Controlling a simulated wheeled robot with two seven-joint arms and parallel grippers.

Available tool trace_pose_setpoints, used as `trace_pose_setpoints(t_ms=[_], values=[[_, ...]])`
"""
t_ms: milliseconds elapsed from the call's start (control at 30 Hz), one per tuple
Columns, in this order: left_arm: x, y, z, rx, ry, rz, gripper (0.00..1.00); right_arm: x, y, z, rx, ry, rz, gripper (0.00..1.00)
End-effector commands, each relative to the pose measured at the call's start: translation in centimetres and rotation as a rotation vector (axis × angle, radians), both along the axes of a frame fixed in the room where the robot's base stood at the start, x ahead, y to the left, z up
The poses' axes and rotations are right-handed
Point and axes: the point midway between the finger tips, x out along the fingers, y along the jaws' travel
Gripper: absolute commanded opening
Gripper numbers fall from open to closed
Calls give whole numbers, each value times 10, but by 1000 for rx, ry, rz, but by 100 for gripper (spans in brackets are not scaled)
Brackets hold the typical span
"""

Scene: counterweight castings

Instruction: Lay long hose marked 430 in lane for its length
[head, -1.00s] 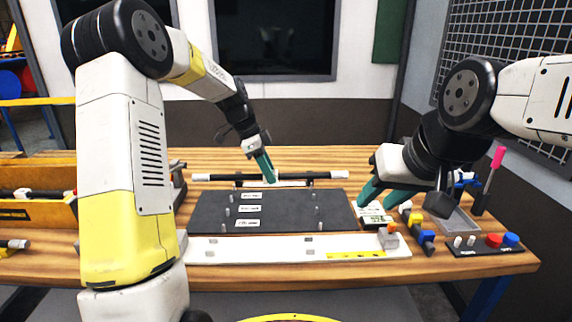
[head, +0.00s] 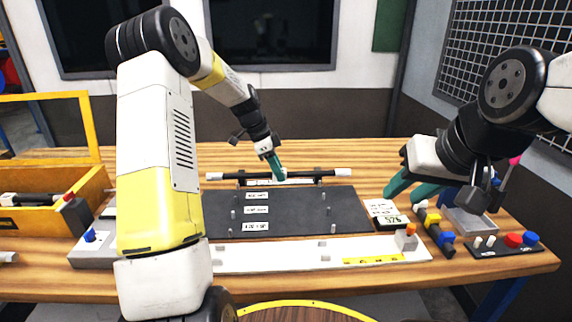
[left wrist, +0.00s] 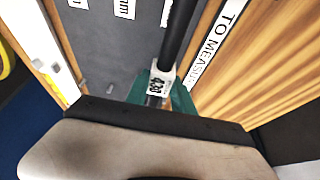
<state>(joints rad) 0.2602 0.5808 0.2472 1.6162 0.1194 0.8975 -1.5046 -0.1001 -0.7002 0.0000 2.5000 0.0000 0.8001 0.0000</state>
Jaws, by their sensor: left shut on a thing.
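The long black hose (head: 315,173) has pale ends and lies level across the back of the dark lane board (head: 290,212). My left gripper (head: 277,171) is shut on the hose near its middle. In the left wrist view the hose (left wrist: 180,38) carries a white tag reading 430 (left wrist: 159,85), between the teal fingers (left wrist: 162,94). The board has several lanes with white labels (head: 256,210) and short pegs; the label text is too small to read in the head view.
A white strip labelled TO MEASURE (left wrist: 218,45) lies behind the hose. A white rail (head: 300,256) runs along the front. A display reading 526 (head: 391,220), colored connectors (head: 432,225) and a button box (head: 505,245) stand right. A wooden bin (head: 40,222) holds hoses at left.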

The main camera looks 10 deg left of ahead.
Motion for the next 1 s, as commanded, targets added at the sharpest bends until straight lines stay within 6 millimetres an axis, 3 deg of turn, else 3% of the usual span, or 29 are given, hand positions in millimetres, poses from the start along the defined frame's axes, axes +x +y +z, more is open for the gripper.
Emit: trace_pose_setpoints(t_ms=[500, 1000], values=[[0, 0, -42, 0, 0, 0, 0, 0, 0, 0, 0, 0, 0, 36], [0, 0, -47, 0, -1, -1, 0, 0, 0, 0, 0, 0, 0, 36]])
